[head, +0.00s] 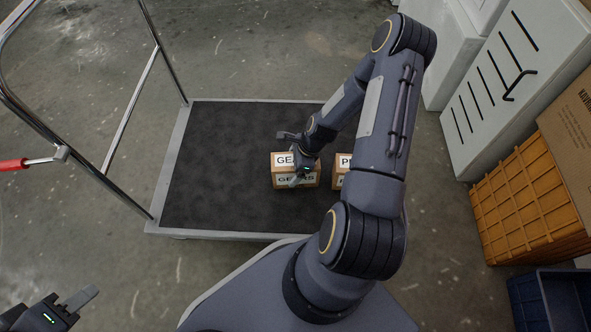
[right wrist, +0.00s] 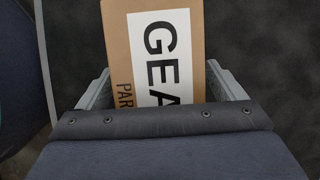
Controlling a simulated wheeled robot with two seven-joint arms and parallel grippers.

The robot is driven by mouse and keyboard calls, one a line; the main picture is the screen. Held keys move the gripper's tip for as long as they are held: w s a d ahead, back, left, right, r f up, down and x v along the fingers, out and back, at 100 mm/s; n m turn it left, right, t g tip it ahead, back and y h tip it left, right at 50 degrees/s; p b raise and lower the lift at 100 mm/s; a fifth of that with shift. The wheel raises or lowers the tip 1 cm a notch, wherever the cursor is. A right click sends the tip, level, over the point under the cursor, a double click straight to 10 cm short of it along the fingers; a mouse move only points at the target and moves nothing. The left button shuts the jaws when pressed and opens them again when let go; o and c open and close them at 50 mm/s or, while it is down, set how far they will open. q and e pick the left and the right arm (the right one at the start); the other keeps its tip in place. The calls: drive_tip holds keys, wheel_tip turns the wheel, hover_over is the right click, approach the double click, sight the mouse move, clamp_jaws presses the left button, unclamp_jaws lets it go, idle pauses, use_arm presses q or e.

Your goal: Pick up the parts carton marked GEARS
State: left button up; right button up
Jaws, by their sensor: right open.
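The brown parts carton marked GEARS (head: 281,182) sits on the dark deck of a platform cart, with white labels on its top and front. My right gripper (head: 294,159) is over it, covering part of its top. In the right wrist view the carton (right wrist: 180,50) lies between the two spread fingers (right wrist: 160,85), with its GEA and PAR lettering showing. A gap shows between the carton and each finger. I cannot tell how far down the fingers reach. My left gripper (head: 75,303) is at the bottom left, away from the cart; whether it is open is unclear.
A second carton labelled with a P (head: 342,162) stands just right of the GEARS carton, partly hidden by my right arm. The cart deck (head: 220,150) is otherwise clear on the left. Orange crates (head: 520,205) and a blue crate (head: 560,300) stand at the right.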

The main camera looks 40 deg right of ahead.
drive_tip(key=shift+f, duration=0.15)
drive_tip(key=shift+c, duration=0.4)
drive_tip(key=c, duration=1.4)
